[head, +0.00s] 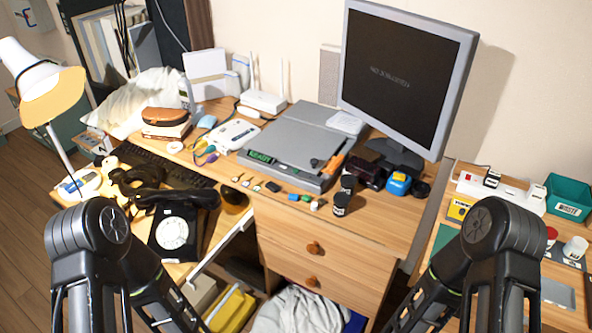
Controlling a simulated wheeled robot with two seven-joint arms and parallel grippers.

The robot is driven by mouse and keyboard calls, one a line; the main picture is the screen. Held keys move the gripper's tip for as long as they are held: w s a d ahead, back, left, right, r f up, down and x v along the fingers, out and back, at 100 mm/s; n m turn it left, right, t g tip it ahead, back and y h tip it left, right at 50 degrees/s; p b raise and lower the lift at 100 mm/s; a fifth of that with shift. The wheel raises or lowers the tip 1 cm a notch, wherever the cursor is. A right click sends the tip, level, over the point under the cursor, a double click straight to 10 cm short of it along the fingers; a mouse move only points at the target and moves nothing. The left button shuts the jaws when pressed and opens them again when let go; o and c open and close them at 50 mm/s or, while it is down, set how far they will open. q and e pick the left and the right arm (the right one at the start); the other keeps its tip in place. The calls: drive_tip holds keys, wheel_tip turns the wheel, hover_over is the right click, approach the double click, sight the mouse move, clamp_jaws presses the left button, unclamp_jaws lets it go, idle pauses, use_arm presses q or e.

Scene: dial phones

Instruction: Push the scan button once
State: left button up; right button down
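A grey flatbed scanner (308,127) lies on the desk in the middle of the head view, left of the monitor. Its front strip carries a green lit display (261,157) that seems to read READY. A small dark round spot (314,162) shows near the right part of the front strip; it is too small to tell whether it is the scan button. Both my arms show at the bottom left and bottom right, well in front of the scanner. Their forearms run down out of the picture, so both grippers are hidden.
A monitor (405,75) stands behind and right of the scanner. Small coloured items (293,197) and dark jars (341,204) lie along the desk's front edge. A black dial phone (173,232) stands at the left front. A drawer unit (328,250) is below the desk.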

use_arm(q)
clamp_jaws()
idle(1.4)
